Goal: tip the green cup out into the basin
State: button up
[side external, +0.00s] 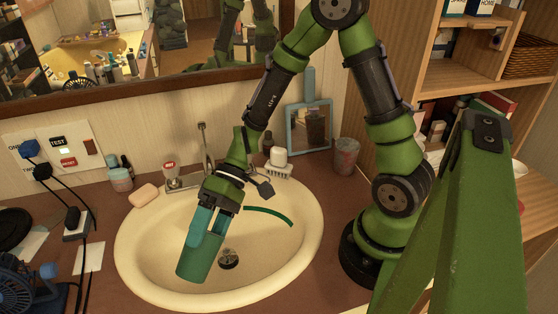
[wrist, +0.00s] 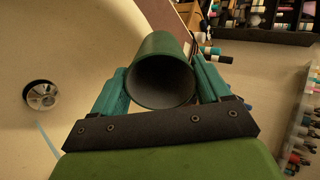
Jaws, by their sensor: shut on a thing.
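The green cup (side external: 200,262) is between the teal fingers of my gripper (side external: 207,232), held over the cream basin (side external: 150,245). It is tilted, with its lower end left of the drain (side external: 228,259). In the wrist view the cup (wrist: 160,45) sits between both fingers of my gripper (wrist: 160,82), with its round mouth facing the camera. Its inside is dark and I see no contents there. The basin (wrist: 85,45) and drain (wrist: 40,95) also show in the wrist view.
A faucet (side external: 205,150) stands behind the basin, with soap (side external: 143,195) on the left rim. A thin green curved strip (side external: 268,214) lies at the basin's back right. A tumbler (side external: 346,156) and a blue-framed mirror (side external: 309,127) stand behind right.

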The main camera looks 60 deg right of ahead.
jog(key=shift+d+r+y, duration=0.2)
jog(key=shift+y, duration=0.6)
jog(key=shift+d+r+y, duration=0.15)
jog(key=shift+r+y, duration=0.3)
jog(key=shift+r, duration=0.35)
jog(key=shift+d+r+y, duration=0.1)
jog(key=shift+r+y, duration=0.35)
jog(key=shift+r, duration=0.35)
jog(key=shift+d+r+y, duration=0.75)
jog(key=shift+r+y, duration=0.05)
jog(key=shift+d+r+y, duration=0.3)
jog(key=shift+r+y, duration=0.5)
jog(key=shift+y, duration=0.05)
jog(key=shift+d+r+y, duration=0.25)
jog(key=shift+r+y, duration=0.55)
jog(key=shift+y, duration=0.05)
dwell(0.5)
jog(key=shift+w+d+r+g+y, duration=0.15)
jog(key=shift+d+r+y, duration=0.15)
jog(key=shift+r+y, duration=0.65)
jog(key=shift+s+d+r+g+y, duration=0.15)
jog(key=shift+d+r+y, duration=0.15)
jog(key=shift+r+y, duration=0.6)
dwell(0.7)
